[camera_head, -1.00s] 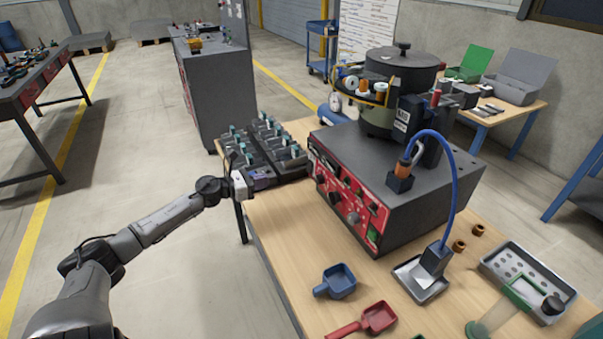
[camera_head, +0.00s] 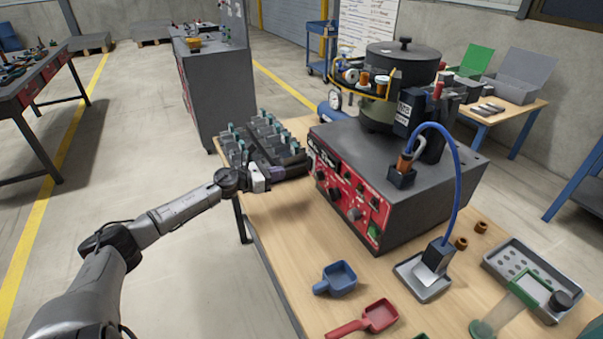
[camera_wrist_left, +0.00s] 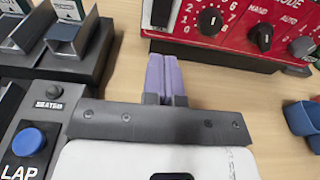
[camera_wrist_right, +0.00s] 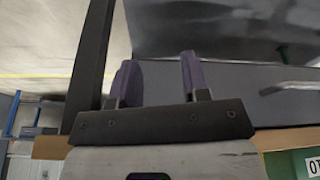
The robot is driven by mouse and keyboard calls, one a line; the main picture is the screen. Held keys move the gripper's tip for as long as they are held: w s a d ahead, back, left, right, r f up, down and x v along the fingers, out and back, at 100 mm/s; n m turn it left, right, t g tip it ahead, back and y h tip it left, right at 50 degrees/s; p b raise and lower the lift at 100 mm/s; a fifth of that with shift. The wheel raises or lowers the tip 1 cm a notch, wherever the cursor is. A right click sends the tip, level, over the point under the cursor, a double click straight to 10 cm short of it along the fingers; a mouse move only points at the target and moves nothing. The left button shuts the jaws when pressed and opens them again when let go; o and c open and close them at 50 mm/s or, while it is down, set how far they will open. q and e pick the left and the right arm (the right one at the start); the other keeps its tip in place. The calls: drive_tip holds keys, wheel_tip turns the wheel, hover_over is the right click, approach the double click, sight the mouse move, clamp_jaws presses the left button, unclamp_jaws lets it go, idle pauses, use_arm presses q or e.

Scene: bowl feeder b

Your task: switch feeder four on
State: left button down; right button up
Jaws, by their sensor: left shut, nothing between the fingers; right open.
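The feeder control box (camera_head: 400,190) stands on the wooden bench with its red front panel (camera_head: 345,195) facing front left. Its knobs and a green switch (camera_head: 374,232) show. Which feeder this is cannot be read. My left gripper (camera_head: 280,172) is shut and empty; in its wrist view the fingers (camera_wrist_left: 165,75) point at the panel's lower left, contact unclear. My right gripper (camera_wrist_right: 158,78) is open and empty, outside the head view.
A dark rack (camera_head: 262,140) with several teal-tipped pieces sits left of the box. A bowl (camera_head: 402,62) stands on top, and a blue cable (camera_head: 456,175) arcs at the right. Blue (camera_head: 338,280) and red (camera_head: 375,318) scoops lie in front.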

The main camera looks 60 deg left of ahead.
sight(308, 168)
use_arm(q)
drive_tip(key=w, duration=0.2)
drive_tip(key=w+b, duration=0.1)
drive_tip(key=w, duration=0.1)
drive_tip(key=w+b, duration=0.1)
drive_tip(key=shift+w+d+f, duration=0.25)
drive_tip(key=shift+w+f, duration=0.1)
drive_tip(key=shift+w, duration=0.05)
drive_tip(key=shift+w+d+f, duration=0.1)
drive_tip(key=shift+w+f, duration=0.05)
drive_tip(key=shift+w, duration=1.1)
drive_tip(key=shift+f+b, duration=0.1)
drive_tip(key=shift+b, duration=0.3)
